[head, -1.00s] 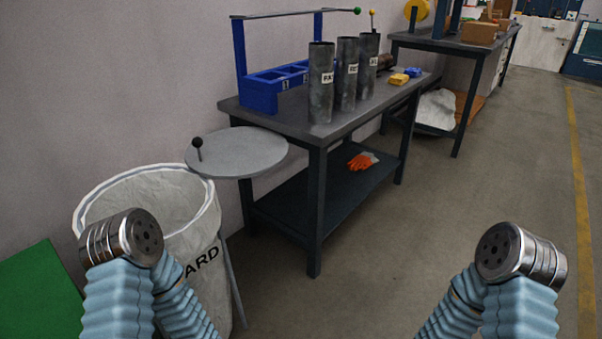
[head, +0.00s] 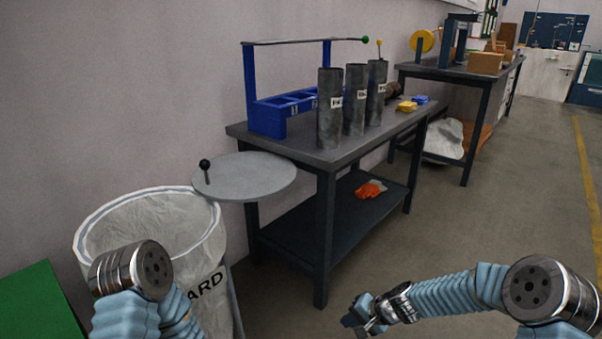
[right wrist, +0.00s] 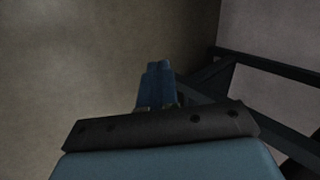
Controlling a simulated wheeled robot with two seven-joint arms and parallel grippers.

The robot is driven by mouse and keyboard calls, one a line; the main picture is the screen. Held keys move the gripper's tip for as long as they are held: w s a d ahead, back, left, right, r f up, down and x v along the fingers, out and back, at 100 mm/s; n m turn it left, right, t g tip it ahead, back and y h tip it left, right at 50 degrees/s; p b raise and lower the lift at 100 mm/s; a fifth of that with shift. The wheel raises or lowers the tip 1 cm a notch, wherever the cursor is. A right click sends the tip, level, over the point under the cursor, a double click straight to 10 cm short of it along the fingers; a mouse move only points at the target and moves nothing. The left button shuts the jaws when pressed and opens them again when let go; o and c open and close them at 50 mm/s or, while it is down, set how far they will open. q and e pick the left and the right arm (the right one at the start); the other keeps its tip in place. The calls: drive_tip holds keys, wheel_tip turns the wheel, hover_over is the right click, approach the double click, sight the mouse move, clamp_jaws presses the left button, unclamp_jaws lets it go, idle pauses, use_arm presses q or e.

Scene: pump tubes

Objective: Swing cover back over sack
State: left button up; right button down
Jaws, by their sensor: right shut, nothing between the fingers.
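The cover is a round grey disc (head: 250,178) with a black ball knob (head: 205,164) standing on its left side. It is swung out to the right of the sack, beside the table's near corner. The white sack (head: 190,270) stands at the lower left with its mouth open and part of the lettering "ARD" showing. My right gripper (head: 357,320) is low at the bottom middle, in front of the table, well apart from cover and sack. Its fingers are together and empty; they also show in the right wrist view (right wrist: 157,85). My left gripper is out of view; only left arm links show.
The dark worktable (head: 318,160) carries a blue rack (head: 268,122) and three grey tubes (head: 329,110). Orange gloves (head: 370,189) lie on its lower shelf. A green panel (head: 35,300) is at the lower left. The floor at right is clear.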

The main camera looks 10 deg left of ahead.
use_arm(q)
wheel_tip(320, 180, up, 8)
drive_tip(key=p, duration=0.6)
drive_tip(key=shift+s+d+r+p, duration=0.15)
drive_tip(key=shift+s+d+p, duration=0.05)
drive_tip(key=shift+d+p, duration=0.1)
use_arm(e)
drive_tip(key=w+a+r+t+y, duration=0.1)
drive_tip(key=w+r, duration=0.3)
drive_tip(key=r, duration=0.7)
drive_tip(key=w+a+r+t+y, duration=0.1)
drive_tip(key=w+r+y, duration=0.2)
drive_tip(key=r, duration=0.8)
drive_tip(key=w+a+r+t+y, duration=0.1)
drive_tip(key=w+r+y, duration=0.1)
drive_tip(key=w+r, duration=0.4)
wheel_tip(320, 180, up, 5)
drive_tip(key=shift+a+f, duration=0.1)
drive_tip(key=shift+a, duration=0.15)
drive_tip(key=shift+t, duration=0.3)
